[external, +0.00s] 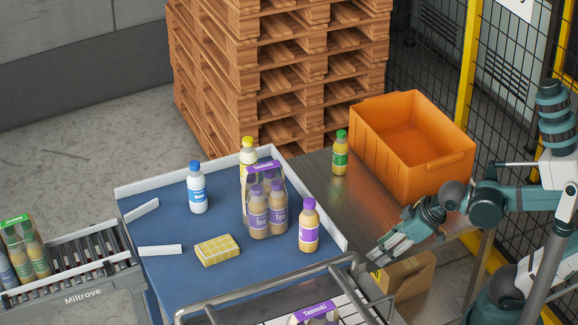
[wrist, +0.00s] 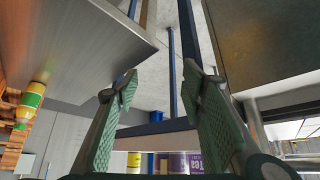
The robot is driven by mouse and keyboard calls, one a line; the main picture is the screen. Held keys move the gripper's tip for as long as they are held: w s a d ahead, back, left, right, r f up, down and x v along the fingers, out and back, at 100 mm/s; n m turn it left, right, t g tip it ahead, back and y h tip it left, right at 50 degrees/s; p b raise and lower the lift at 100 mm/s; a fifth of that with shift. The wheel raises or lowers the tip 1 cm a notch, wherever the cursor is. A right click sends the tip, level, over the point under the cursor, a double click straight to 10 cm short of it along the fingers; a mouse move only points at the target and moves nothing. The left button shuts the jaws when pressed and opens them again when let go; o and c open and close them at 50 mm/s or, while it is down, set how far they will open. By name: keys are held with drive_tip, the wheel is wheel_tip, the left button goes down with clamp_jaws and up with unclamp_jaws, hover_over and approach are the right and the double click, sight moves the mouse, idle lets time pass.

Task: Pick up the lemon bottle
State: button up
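A pale bottle with a yellow cap (external: 247,146), which looks like the lemon bottle, stands upright on the blue table. My gripper (external: 376,252) is beyond the table's right edge, well apart from the yellow-capped bottle. In the wrist view my gripper's fingers (wrist: 160,88) are spread with nothing between them. A small yellow label (wrist: 134,160) shows low between the fingers; I cannot tell which bottle it is on.
A green-capped bottle (external: 340,153) and an orange crate (external: 373,134) stand on the metal table. White rails (external: 160,250) edge the conveyor side.

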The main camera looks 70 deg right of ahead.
drive_tip(key=o, duration=0.3)
idle(0.4)
